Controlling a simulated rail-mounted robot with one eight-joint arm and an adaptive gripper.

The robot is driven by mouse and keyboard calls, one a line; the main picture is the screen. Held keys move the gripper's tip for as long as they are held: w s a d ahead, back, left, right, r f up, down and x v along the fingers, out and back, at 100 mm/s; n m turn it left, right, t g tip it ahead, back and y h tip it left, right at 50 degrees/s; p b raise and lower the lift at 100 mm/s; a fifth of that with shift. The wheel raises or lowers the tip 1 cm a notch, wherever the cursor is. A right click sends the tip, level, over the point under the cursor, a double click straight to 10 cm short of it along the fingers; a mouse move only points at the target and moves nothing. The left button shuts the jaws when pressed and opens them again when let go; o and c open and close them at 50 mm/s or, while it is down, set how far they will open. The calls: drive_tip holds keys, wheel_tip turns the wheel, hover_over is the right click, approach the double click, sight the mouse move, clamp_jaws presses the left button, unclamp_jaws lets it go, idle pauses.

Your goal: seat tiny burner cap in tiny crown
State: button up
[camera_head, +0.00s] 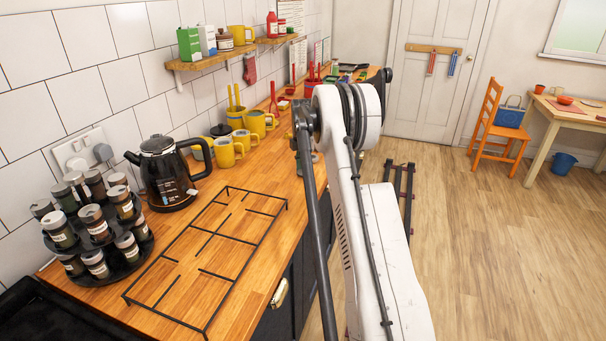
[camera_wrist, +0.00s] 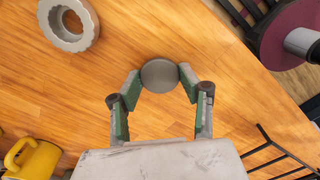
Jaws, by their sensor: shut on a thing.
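In the wrist view my gripper (camera_wrist: 162,82) is shut on a small round grey disc, the burner cap (camera_wrist: 159,74), held between its two green-padded fingers. The cap's flat face shows to the camera. A thick grey ring with a notched edge, which looks like a burner crown (camera_wrist: 88,38), lies on the wooden counter at the upper left, apart from the cap. Its centre is open and shows wood. The height of the cap above the counter is hard to tell. In the head view my arm hides the gripper, cap and crown.
A black wire rack (camera_head: 216,243) lies on the counter (camera_head: 250,212). A kettle (camera_head: 166,180), spice carousel (camera_head: 100,263) and yellow mugs (camera_head: 228,151) stand along the wall. In the wrist view a purple round object (camera_wrist: 275,35) is at upper right, and a yellow mug (camera_wrist: 35,160) at lower left.

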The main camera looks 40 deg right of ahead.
drive_tip(key=shift+r, duration=0.15)
drive_tip(key=shift+r+p, duration=0.4)
drive_tip(key=shift+r, duration=1.2)
idle(0.3)
drive_tip(key=o, duration=0.4)
drive_tip(key=c, duration=0.4)
